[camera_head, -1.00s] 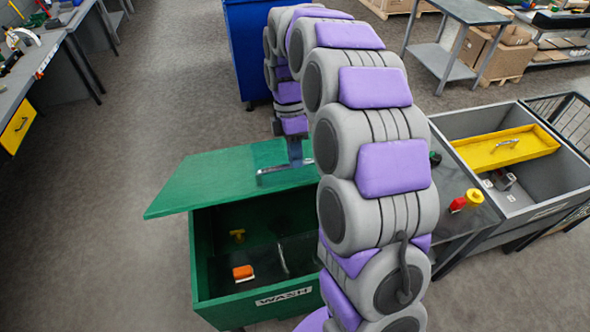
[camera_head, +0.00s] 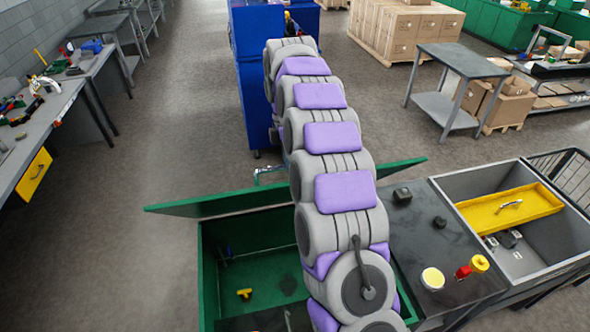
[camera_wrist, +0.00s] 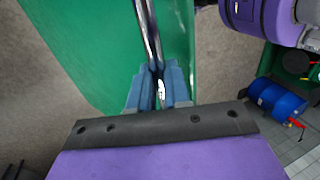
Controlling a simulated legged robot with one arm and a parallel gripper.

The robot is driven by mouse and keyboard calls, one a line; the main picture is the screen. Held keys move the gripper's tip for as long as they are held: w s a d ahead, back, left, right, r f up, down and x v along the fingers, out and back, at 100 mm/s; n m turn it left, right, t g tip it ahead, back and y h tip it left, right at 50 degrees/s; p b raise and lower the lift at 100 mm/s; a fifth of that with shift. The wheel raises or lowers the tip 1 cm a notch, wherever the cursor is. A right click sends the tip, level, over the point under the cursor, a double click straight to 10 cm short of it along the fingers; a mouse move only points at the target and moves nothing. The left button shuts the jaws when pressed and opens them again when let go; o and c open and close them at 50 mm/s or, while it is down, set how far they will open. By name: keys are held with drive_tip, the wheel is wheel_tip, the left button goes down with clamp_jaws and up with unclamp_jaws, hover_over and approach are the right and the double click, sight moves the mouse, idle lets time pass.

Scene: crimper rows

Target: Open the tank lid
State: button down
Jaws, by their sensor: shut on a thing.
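The green tank (camera_head: 209,285) stands in front of me with its inside partly in view. Its green lid (camera_head: 205,206) is raised and appears nearly edge-on above the tank's far side. In the wrist view the lid (camera_wrist: 85,45) fills much of the upper left. My gripper (camera_wrist: 159,76) has its blue fingers shut on the lid's metal bar handle (camera_wrist: 146,28). In the head view part of the handle (camera_head: 268,171) shows just above the lid's edge, while my arm hides the gripper and the lid's middle.
A yellow object (camera_head: 244,294) lies on the tank floor. To the right is a dark worktop (camera_head: 425,235) with red and yellow items, then a grey basin (camera_head: 450,197) with a yellow tray (camera_head: 510,212). A blue cabinet (camera_head: 250,85) stands behind the lid. Floor at left is clear.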

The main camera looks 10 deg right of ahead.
drive_tip(key=shift+w+p, duration=0.45)
drive_tip(key=shift+w, duration=0.4)
drive_tip(key=c, duration=1.5)
unclamp_jaws()
drive_tip(key=shift+o, duration=1.3)
drive_tip(key=shift+w+f, duration=0.2)
drive_tip(key=shift+w, duration=0.4)
drive_tip(key=shift+o, duration=0.7)
drive_tip(key=shift+s+r, duration=0.15)
drive_tip(key=shift+r, duration=0.1)
